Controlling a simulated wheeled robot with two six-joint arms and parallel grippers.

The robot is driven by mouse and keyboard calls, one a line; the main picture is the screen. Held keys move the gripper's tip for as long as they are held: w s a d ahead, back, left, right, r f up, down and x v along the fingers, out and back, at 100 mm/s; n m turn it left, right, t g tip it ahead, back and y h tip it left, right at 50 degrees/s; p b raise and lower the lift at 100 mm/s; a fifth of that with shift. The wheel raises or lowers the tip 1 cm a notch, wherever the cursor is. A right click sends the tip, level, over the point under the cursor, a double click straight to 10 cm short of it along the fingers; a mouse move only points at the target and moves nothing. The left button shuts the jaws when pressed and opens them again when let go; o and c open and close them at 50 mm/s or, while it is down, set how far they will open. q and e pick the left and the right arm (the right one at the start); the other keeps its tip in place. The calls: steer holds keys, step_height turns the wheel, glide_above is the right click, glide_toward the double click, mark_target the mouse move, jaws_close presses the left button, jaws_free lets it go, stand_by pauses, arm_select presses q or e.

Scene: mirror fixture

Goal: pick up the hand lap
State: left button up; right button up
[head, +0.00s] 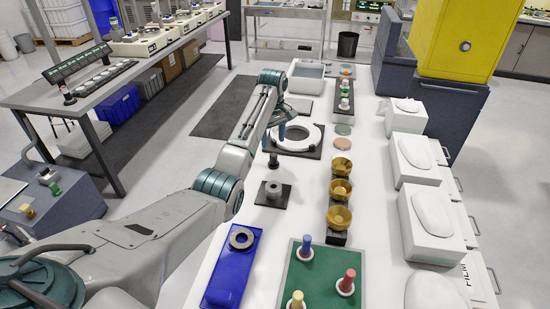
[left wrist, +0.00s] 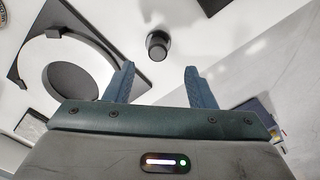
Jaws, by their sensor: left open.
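My left gripper (left wrist: 159,70) is open and empty, pointing down at the bench. In the head view the left gripper (head: 281,138) hangs near the left side of the white ring, partly hidden by its own arm. My right gripper is not in view.
A white ring (head: 310,137) on a black plate lies close beside the gripper; it also shows in the left wrist view (left wrist: 33,60). A grey cylinder (head: 273,190) on a black base stands nearer. Amber bowls (head: 340,215) line the bench to the right. The bench's left edge is close.

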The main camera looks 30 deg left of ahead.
mark_target(273, 155)
arm_select(q)
step_height(273, 155, down, 2)
steer(key=shift+f, duration=0.15)
steer(key=shift+w+f+p, duration=0.1)
steer(key=shift+f+p, duration=0.2)
steer(key=shift+f, duration=0.05)
step_height(273, 155, down, 4)
steer(key=shift+f+p, duration=0.15)
steer(key=shift+p, duration=0.95)
steer(key=shift+f, duration=0.35)
steer(key=shift+w+f, duration=0.1)
steer(key=shift+f, duration=0.05)
steer(key=c, duration=1.1)
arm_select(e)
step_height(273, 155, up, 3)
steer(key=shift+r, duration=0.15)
